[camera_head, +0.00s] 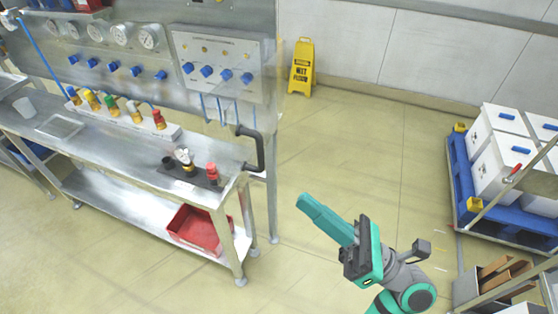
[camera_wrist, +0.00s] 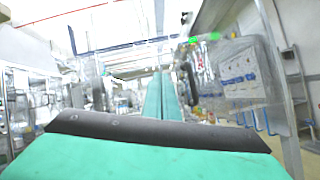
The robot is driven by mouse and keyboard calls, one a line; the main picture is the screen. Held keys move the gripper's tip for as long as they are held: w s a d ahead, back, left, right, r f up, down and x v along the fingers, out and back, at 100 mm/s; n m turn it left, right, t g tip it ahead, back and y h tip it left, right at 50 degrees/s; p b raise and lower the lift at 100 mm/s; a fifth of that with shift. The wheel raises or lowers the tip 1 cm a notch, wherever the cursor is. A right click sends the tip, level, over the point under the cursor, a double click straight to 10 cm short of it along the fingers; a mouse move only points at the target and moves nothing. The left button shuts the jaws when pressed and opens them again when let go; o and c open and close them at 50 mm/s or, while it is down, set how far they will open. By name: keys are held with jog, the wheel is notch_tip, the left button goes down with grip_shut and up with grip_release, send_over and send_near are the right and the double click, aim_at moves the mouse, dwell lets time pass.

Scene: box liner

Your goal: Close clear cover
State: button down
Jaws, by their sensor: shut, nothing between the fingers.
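A clear cover (camera_head: 274,75) shows faintly around the white panel (camera_head: 218,54) with blue knobs at the workstation's upper right. Its see-through edges are hard to trace, and I cannot tell how far open it stands. In the wrist view a clear boxy cover (camera_wrist: 243,72) is at the right, with knobs behind it. My gripper (camera_head: 304,202) is green, with its long fingers together and empty. It is over the floor to the right of the metal bench, below the panel and apart from the cover. The fingers also show in the middle of the wrist view (camera_wrist: 161,95).
The metal bench (camera_head: 55,140) carries several coloured valves and a black gauge base (camera_head: 190,176). A black pipe (camera_head: 256,150) juts from its right end. A red bin (camera_head: 198,228) sits underneath. A wet-floor sign (camera_head: 301,66) and blue pallet (camera_head: 465,180) border open floor.

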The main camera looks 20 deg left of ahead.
jog(key=w+d+n+h, duration=0.4)
jog(key=w+h, duration=0.1)
jog(key=h, duration=0.1)
jog(key=w+a, duration=0.3)
jog(key=a, duration=1)
jog(key=shift+a+r, duration=0.15)
jog(key=shift+r, duration=0.15)
jog(key=shift+a, duration=0.1)
